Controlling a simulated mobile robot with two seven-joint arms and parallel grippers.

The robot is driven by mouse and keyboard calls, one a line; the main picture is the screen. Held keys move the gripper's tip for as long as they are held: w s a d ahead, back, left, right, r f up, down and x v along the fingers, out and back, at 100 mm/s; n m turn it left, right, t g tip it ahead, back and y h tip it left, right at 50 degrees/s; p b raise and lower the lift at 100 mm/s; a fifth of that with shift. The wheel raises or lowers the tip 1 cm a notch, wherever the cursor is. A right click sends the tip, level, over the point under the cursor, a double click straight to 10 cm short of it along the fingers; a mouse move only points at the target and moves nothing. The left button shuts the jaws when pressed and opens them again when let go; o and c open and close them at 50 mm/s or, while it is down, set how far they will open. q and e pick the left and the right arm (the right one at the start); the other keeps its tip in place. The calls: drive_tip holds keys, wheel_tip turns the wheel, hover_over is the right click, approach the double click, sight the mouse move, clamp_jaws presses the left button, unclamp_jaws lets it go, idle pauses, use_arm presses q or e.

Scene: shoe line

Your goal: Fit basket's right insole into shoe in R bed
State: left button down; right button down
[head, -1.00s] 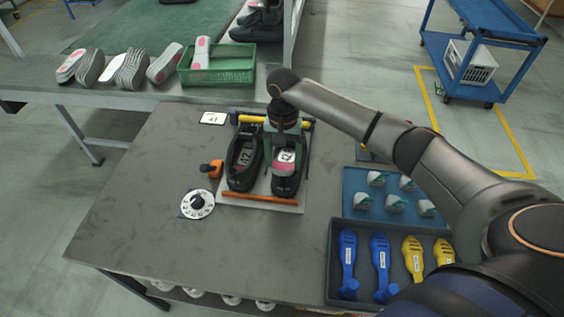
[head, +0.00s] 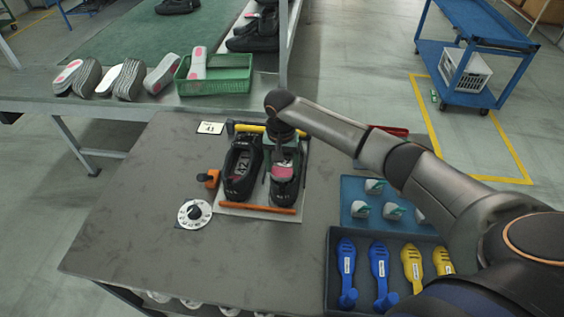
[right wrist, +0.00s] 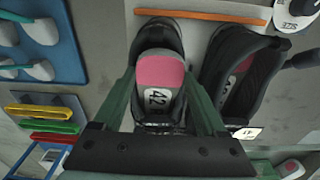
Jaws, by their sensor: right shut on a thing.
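The right shoe (head: 284,190), black, stands in the right-hand bed of the fixture board (head: 258,212), opening up. My right gripper (head: 283,143) is over it, and its green fingers (right wrist: 160,84) are shut on the sides of an insole. The insole (right wrist: 160,71) has a pink heel and a "42" label. It also shows in the head view (head: 283,172), lying at the shoe's opening. Its front end is hidden, and I cannot tell how deep it sits. The left shoe (head: 242,172) stands beside it with a "42" insole inside. My left gripper is not in view.
The green basket (head: 225,86) on the back table holds one upright insole (head: 197,63). An orange bar (head: 257,210) crosses the board's front. An orange clamp (head: 208,179) and size dial (head: 195,213) are at left, a blue tray (head: 349,188) and dark tool tray (head: 331,262) at right.

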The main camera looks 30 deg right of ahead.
unclamp_jaws()
idle(0.7)
drive_tip(key=shift+r+p, duration=0.75)
drive_tip(key=shift+r, duration=0.75)
drive_tip(key=shift+r, duration=0.1)
wheel_tip(320, 180, up, 7)
idle(0.3)
idle(0.8)
